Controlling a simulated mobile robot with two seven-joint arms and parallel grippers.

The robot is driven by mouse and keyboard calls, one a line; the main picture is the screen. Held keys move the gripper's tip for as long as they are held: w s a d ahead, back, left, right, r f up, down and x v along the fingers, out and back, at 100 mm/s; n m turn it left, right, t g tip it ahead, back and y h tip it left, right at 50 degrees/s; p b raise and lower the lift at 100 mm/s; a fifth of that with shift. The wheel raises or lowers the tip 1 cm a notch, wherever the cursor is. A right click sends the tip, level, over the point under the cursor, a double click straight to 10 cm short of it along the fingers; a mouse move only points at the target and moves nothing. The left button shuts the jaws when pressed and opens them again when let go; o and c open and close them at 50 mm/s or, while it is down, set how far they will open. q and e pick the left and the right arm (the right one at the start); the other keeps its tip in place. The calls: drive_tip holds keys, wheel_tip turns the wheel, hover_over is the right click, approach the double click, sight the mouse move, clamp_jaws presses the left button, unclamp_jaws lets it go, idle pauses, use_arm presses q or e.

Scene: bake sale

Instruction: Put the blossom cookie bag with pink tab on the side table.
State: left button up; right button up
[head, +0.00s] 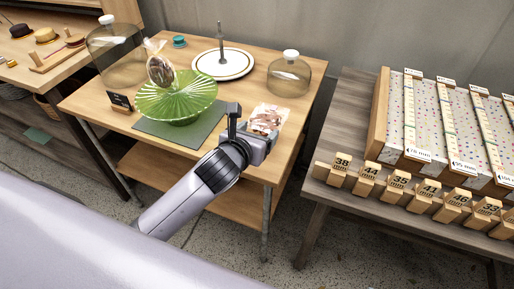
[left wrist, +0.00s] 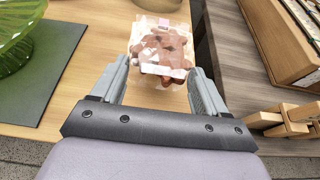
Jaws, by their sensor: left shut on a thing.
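The cookie bag (head: 268,117) is a clear packet with brown, flower-like cookies. In the left wrist view the bag (left wrist: 160,48) shows a small pink tab near its far end. My left gripper (head: 252,130) is shut on its near end, with one finger on each side. The bag is over the front right part of a light wood table (head: 295,115); I cannot tell whether it touches the top. My right gripper is not in view.
A glass dome (head: 289,75) and white plate stand (head: 223,64) are behind. A grey-brown table (head: 335,125) with numbered wooden blocks (head: 397,184) is to the right.

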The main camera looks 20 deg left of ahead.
use_arm(q)
wheel_tip(320, 180, down, 4)
drive_tip(key=shift+r+b, duration=0.1)
drive_tip(key=shift+b, duration=0.45)
drive_tip(key=shift+f, duration=0.3)
drive_tip(key=shift+f, duration=0.2)
drive_tip(key=o, duration=0.8)
drive_tip(key=shift+r, duration=0.15)
